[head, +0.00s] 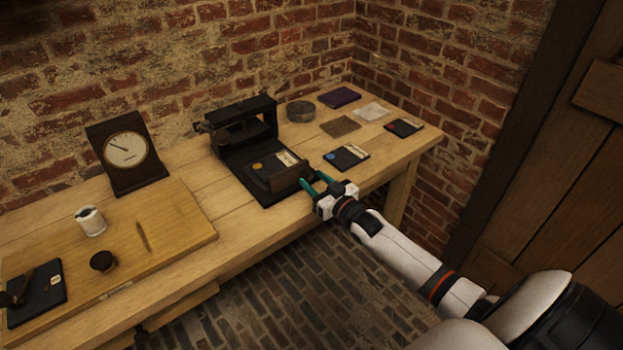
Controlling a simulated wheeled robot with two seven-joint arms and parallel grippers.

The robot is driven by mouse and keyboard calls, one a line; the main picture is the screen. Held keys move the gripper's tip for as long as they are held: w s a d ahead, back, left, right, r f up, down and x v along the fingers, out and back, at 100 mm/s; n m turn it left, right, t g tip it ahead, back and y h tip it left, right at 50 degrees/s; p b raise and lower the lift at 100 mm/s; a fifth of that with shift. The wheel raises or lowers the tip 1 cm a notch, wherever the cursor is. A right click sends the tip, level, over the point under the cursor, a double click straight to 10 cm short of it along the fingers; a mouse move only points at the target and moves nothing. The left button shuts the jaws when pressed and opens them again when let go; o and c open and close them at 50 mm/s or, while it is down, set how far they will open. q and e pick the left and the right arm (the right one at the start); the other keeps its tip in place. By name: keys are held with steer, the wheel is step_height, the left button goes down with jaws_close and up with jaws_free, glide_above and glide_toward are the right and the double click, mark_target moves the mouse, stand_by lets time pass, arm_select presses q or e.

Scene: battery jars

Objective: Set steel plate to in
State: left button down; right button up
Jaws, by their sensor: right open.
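A black apparatus (232,152) stands at the middle of the bench, with an upright frame at its back and a flat base in front. The base carries an orange-brown disc, a pale label and an upright dark brown block (287,179) near its front right. I cannot tell for certain which part is the steel plate. My right gripper (316,182) is open, its two teal fingers pointing at the apparatus's front right corner, close to the block. Nothing shows between the fingers; whether they touch the apparatus is unclear. My left gripper is not in view.
Two dark cards (346,158) (404,127), a brown square (340,126), a white square (371,111), a purple pad (339,97) and a grey round tin (300,111) lie right of the apparatus.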

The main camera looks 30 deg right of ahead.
steer(key=shift+w+a, duration=0.1)
steer(key=shift+w, duration=0.75)
steer(key=shift+c, duration=0.5)
jaws_close()
